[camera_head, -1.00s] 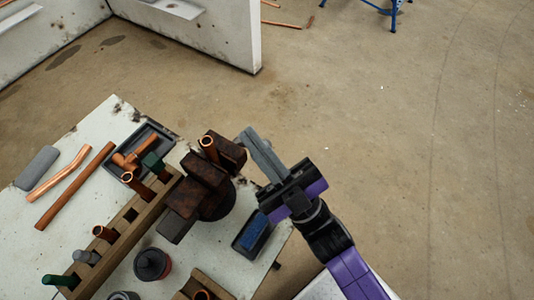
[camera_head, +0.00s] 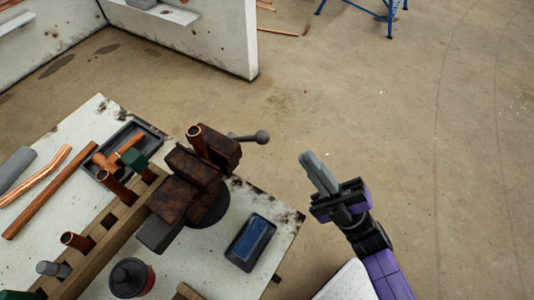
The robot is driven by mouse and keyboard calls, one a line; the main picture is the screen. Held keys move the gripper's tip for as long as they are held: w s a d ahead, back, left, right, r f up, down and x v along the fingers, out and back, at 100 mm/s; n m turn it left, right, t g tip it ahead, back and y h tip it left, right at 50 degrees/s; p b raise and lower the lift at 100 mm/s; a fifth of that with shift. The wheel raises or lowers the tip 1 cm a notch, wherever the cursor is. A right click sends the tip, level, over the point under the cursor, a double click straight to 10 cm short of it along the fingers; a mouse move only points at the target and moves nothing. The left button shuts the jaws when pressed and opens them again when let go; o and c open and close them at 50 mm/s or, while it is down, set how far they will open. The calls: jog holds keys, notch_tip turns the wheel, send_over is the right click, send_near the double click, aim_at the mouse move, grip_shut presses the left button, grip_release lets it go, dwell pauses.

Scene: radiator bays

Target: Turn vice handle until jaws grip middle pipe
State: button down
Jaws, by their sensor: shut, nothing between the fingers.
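The rusty brown vice (camera_head: 198,178) stands at the far right corner of the workbench. A copper pipe (camera_head: 197,142) stands upright between its jaws; I cannot tell whether the jaws touch it. The vice handle (camera_head: 252,137), a grey bar with a round knob, sticks out from the vice's right side past the bench edge. My gripper (camera_head: 312,160) is shut and empty, to the right of the handle and apart from it, over the floor beyond the bench. The fingers point up and slightly left.
A wooden rack (camera_head: 98,241) holds several upright pipes and tools on the bench's left. A grey tray (camera_head: 112,178) holds copper fittings. A small dark tray (camera_head: 250,242) with a blue item and a dark red-banded can (camera_head: 131,278) sit near the vice. The floor on the right is clear.

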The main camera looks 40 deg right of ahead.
aim_at(239, 140)
jog(key=w+d+f+n+g+y+b, duration=0.1)
jog(key=d+f+n+g+y+b, duration=0.1)
jog(key=f+n+g+y+b, duration=0.5)
jog(key=w+d+f+n+g+y+b, duration=0.1)
jog(key=w+f+n+g+y, duration=0.15)
jog(key=n+g+y, duration=0.75)
jog(key=w+a+r+n+t+h+p, duration=0.1)
jog(key=w+a+r+n+t+p, duration=0.1)
jog(key=w+a+r+n, duration=0.3)
jog(key=shift+a+r+t+p, duration=0.4)
jog(key=shift+a+r, duration=0.35)
jog(key=shift+r, duration=0.95)
jog(key=shift+r, duration=0.1)
jog(key=shift+w+r+m+t+h+p, duration=0.1)
jog(key=shift+r+m+t+h+p, duration=0.1)
jog(key=shift+m+t+h+p, duration=0.25)
